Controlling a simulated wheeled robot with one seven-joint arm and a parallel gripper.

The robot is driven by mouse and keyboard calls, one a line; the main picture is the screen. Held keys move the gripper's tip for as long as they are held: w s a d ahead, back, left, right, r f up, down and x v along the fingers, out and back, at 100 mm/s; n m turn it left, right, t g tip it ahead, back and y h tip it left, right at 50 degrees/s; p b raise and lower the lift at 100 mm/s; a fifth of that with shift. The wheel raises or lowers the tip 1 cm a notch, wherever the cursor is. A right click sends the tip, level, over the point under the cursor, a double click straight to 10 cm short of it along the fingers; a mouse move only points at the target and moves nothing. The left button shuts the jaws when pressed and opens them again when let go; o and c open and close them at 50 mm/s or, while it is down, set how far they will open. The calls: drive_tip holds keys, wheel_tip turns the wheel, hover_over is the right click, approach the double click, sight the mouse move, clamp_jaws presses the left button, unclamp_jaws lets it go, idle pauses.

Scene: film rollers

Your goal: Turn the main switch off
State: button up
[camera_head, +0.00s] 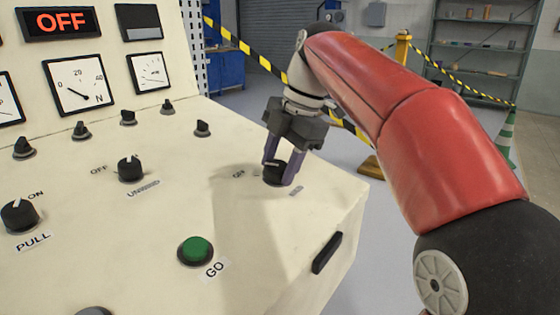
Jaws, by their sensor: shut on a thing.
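My gripper (281,172) reaches down from the red arm at the right side of the cream control panel (120,240). Its two purple fingers are shut on a black rotary knob (273,175) near the panel's right edge. An "OFF" label shows just left of this knob, and another small label below right is too small to read. The fingers and their shadow partly hide the knob, so its pointer direction is hard to tell. The display (61,22) at top left reads "OFF" in red.
Other knobs are the unwind knob (131,169) and the pull knob (19,216). A green GO button (196,250) sits at the front. Yellow-black tape and posts stand behind. A black handle (327,252) is on the panel's side.

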drive_tip(key=o, duration=1)
drive_tip(key=shift+r, duration=0.1)
drive_tip(key=p+v, duration=0.1)
drive_tip(key=v, duration=0.6)
drive_tip(key=shift+r+p, duration=0.3)
drive_tip(key=shift+r, duration=0.05)
